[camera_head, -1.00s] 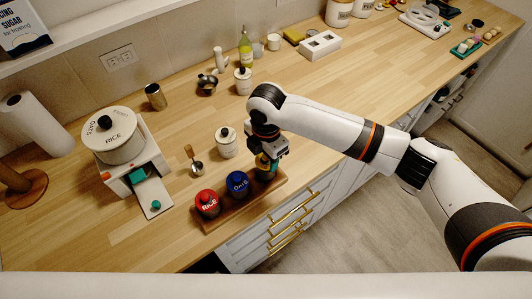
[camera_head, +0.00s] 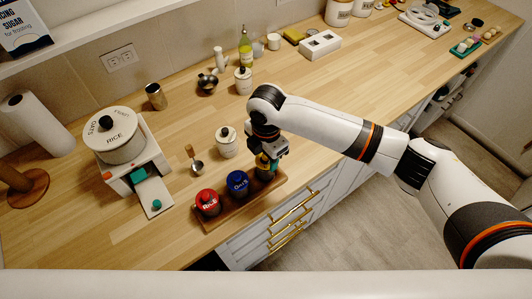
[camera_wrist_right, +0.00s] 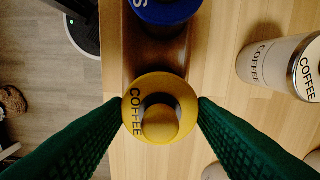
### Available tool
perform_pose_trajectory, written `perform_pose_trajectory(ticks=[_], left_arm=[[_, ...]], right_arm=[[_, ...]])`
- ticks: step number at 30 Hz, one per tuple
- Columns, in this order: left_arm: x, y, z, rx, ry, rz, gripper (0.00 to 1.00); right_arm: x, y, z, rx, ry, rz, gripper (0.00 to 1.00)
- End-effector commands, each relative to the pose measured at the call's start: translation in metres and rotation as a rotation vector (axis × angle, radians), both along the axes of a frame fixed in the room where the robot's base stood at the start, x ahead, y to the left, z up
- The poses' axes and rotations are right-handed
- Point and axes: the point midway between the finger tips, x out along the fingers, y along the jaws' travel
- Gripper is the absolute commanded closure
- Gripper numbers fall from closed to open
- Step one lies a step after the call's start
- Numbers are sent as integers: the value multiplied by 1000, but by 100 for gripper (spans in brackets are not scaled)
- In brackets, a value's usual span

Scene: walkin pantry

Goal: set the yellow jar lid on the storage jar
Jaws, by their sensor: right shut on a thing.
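The yellow lid (camera_wrist_right: 178,90), marked COFFEE and with a round knob, sits between the green fingers of my right gripper (camera_wrist_right: 160,104). That gripper is shut on it. In the head view the right gripper (camera_head: 268,163) is over the right end of a wooden rack (camera_head: 215,216), and only a sliver of the yellow lid (camera_head: 262,164) shows. Whether the lid touches the rack is hidden. A pale jar marked COFFEE (camera_wrist_right: 272,62) stands to the right in the wrist view; it appears to be the white jar (camera_head: 227,146) left of the gripper in the head view. My left gripper is not in view.
A red RICE lid (camera_head: 208,203) and a blue OATS lid (camera_head: 237,183) sit on the rack. A small scoop (camera_head: 197,166) lies beside the white jar. A large white canister (camera_head: 115,140) stands on a dispenser at left. The counter's middle right is clear.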

Motion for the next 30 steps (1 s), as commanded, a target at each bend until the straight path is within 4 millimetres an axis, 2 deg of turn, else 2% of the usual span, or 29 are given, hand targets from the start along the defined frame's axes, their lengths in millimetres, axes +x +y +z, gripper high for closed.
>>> perform_pose_trajectory(ticks=[30], left_arm=[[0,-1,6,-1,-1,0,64]], right_arm=[[0,0,-1,1,1,1,70]])
